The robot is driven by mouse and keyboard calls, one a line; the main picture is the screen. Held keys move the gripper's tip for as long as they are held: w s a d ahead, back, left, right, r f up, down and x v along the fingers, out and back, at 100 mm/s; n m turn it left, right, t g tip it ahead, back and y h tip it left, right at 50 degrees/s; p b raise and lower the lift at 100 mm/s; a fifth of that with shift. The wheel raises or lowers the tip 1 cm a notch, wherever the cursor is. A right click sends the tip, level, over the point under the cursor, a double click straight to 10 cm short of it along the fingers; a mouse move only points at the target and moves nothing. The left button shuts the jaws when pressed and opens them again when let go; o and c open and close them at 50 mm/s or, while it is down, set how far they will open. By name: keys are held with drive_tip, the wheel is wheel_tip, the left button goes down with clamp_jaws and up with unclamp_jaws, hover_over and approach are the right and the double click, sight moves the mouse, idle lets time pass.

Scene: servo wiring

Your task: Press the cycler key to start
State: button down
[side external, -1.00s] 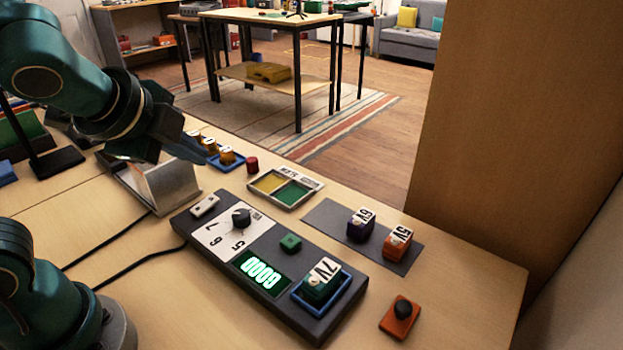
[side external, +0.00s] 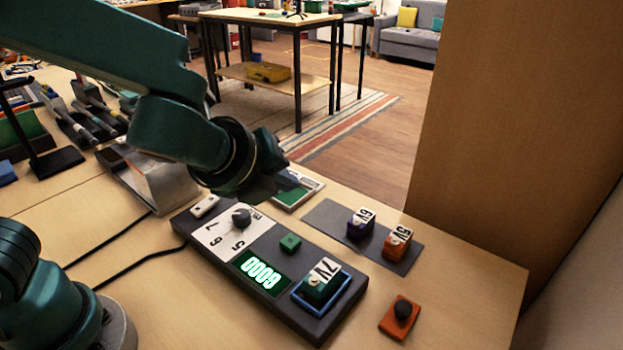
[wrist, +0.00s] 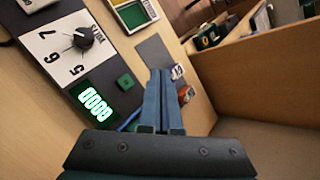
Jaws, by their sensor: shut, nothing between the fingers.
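The dark cycler box (side external: 215,252) lies on the table with a green square key (side external: 290,242) on top. The key also shows in the wrist view (wrist: 126,82). The box has a black dial (side external: 241,217) on a white numbered plate and a lit green display (side external: 258,272). A dark green 7V block (side external: 318,288) sits in its blue-rimmed bay. My gripper (side external: 272,190) is shut and empty, above the box's far side and apart from the key. In the wrist view its closed fingers (wrist: 160,78) hide part of the bay and the 7V block.
Purple 6V (side external: 360,226) and orange 5V (side external: 397,242) blocks stand on a grey mat (side external: 325,213). An orange base with a black knob (side external: 403,309) is at the near right. A tray (side external: 292,192) lies behind the box. A wooden panel (side external: 500,130) rises at the right.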

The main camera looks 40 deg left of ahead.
sight(288, 246)
drive_tip(key=shift+f, duration=0.1)
drive_tip(key=shift+f, duration=4.3)
drive_tip(key=shift+f, duration=0.1)
drive_tip(key=shift+f, duration=0.3)
drive_tip(key=shift+f, duration=0.55)
drive_tip(key=shift+r, duration=1)
drive_tip(key=shift+r, duration=0.1)
